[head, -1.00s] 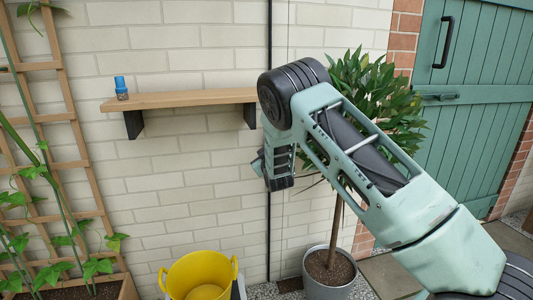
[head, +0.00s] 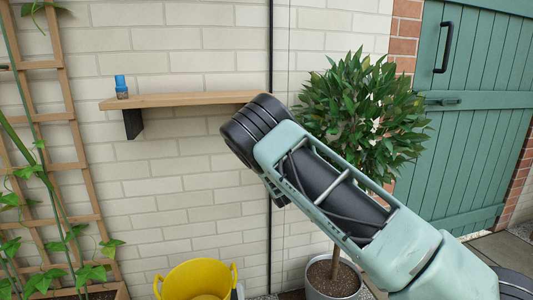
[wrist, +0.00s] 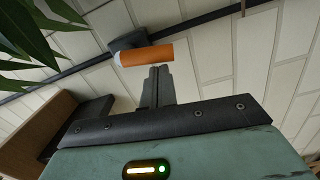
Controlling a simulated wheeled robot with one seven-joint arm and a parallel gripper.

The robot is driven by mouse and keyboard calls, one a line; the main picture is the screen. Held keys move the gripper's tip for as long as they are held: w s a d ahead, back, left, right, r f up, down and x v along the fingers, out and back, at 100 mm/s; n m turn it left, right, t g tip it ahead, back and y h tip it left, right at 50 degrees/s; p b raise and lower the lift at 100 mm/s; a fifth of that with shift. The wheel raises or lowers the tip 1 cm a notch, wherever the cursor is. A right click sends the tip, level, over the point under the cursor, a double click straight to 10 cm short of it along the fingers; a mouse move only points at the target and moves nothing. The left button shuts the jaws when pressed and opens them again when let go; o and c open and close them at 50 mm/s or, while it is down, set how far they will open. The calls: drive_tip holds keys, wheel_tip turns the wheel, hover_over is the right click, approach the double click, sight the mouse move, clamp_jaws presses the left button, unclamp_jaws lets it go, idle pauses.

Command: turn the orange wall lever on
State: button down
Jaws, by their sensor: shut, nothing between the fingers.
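The orange lever (wrist: 146,55) shows in the wrist view, a short orange bar with a pale end, lying nearly level across the picture. It joins a dark fitting (wrist: 128,41) on the black wall pipe (wrist: 75,70). My gripper (wrist: 158,70) is shut and empty, its fingertips just below the lever's middle in the picture. I cannot tell whether they touch it. In the head view my arm hides the lever and most or all of the gripper.
A wooden shelf (head: 190,99) with a small blue-topped jar (head: 121,87) is on the brick wall. A yellow tub (head: 198,279) stands below. A potted leafy tree (head: 362,115) is right of the pipe, close behind my arm. A trellis (head: 75,150) stands left, a green door (head: 470,120) right.

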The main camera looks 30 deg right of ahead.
drive_tip(key=shift+s+d+f, duration=0.1)
drive_tip(key=shift+d+f, duration=0.1)
drive_tip(key=shift+d, duration=0.1)
idle(0.4)
drive_tip(key=shift+b, duration=0.3)
